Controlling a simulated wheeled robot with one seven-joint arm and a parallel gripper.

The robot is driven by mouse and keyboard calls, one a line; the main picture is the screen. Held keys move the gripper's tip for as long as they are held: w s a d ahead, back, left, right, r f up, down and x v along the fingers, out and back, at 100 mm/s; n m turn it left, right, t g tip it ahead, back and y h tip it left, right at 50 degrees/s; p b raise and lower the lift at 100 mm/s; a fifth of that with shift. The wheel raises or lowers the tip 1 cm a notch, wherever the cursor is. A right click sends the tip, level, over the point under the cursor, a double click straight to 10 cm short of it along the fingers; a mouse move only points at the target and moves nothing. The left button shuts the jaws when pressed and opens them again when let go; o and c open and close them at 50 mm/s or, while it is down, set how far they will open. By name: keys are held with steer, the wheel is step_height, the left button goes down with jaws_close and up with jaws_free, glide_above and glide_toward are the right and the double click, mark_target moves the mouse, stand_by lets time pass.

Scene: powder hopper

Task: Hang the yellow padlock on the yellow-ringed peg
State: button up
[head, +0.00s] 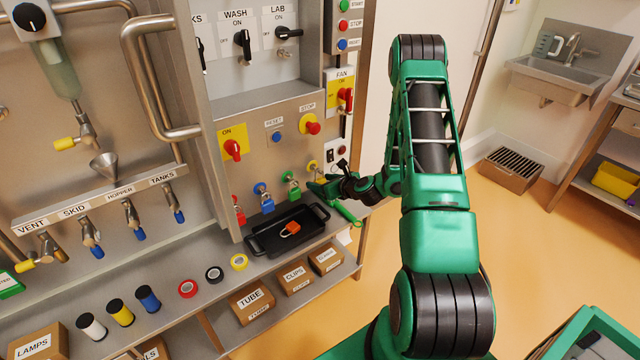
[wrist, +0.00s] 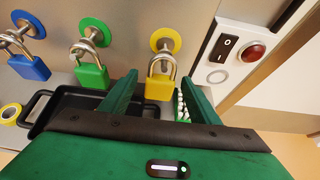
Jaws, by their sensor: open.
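The yellow padlock (wrist: 159,88) hangs upright in the wrist view, its silver shackle looped over the yellow-ringed peg (wrist: 164,42). My gripper (wrist: 160,80) is open, with one green finger on each side of the padlock body. I see space between the left finger and the padlock; the right finger is close, and I cannot tell if it touches.
Green (wrist: 92,76) and blue (wrist: 29,68) padlocks hang on pegs to the left. A black tray (head: 258,240) below holds an orange padlock (head: 292,228). A switch plate (wrist: 225,48) with a red button is at right. Open floor (head: 540,240) lies right.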

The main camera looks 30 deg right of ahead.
steer(key=v, duration=1)
steer(key=shift+s+r, duration=0.2)
steer(key=s+a+r+n+g+y, duration=0.3)
steer(key=s+a+r+n+g, duration=0.45)
steer(key=n, duration=0.75)
steer(key=s+r+n+g+h, duration=0.1)
steer(key=s+r+n, duration=0.3)
steer(key=s, duration=0.5)
steer(key=s+r+n+g+h, duration=0.1)
steer(key=s+r+n+g, duration=0.1)
steer(key=s+r+n, duration=0.3)
steer(key=s+r+n+g+h, duration=0.1)
steer(key=s+r+n, duration=0.3)
steer(key=s, duration=0.9)
steer(key=shift+s+a+r+n+g+h, duration=0.2)
steer(key=shift+s+r+n+g+h, duration=0.15)
steer(key=shift+r+g, duration=0.45)
steer(key=shift+r+t, duration=0.1)
steer(key=shift+t, duration=0.15)
